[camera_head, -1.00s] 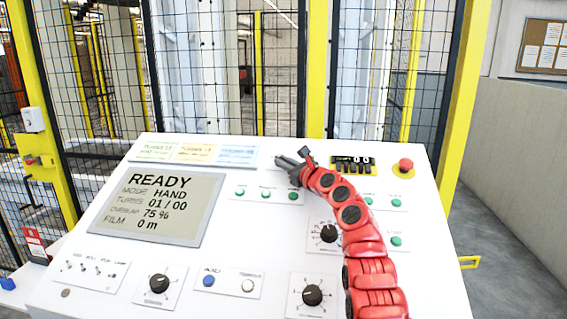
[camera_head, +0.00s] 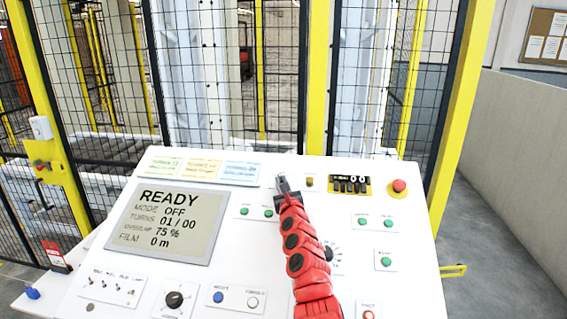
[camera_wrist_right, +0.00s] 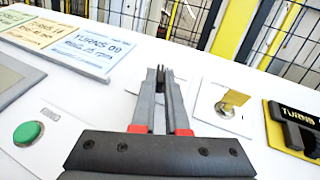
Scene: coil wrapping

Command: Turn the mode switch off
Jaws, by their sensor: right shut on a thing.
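The white control panel (camera_head: 330,210) has a screen (camera_head: 167,221) reading READY and MODE OFF. A small gold switch lever (camera_head: 309,181), likely the mode switch, stands right of my right gripper (camera_head: 283,184). The wrist view shows the gold lever (camera_wrist_right: 236,97) upright on a round silver base on a white plate. My right gripper (camera_wrist_right: 160,76) is left of the lever and apart from it, its fingers nearly together. My left gripper is not in view.
A counter (camera_head: 350,184) and a red emergency button (camera_head: 399,186) are to the right. Coloured cards (camera_head: 204,168) lie at the panel's top left. Green buttons (camera_head: 269,212), knobs (camera_head: 174,299) and toggles (camera_head: 116,288) are close around. A mesh fence (camera_head: 220,80) stands behind.

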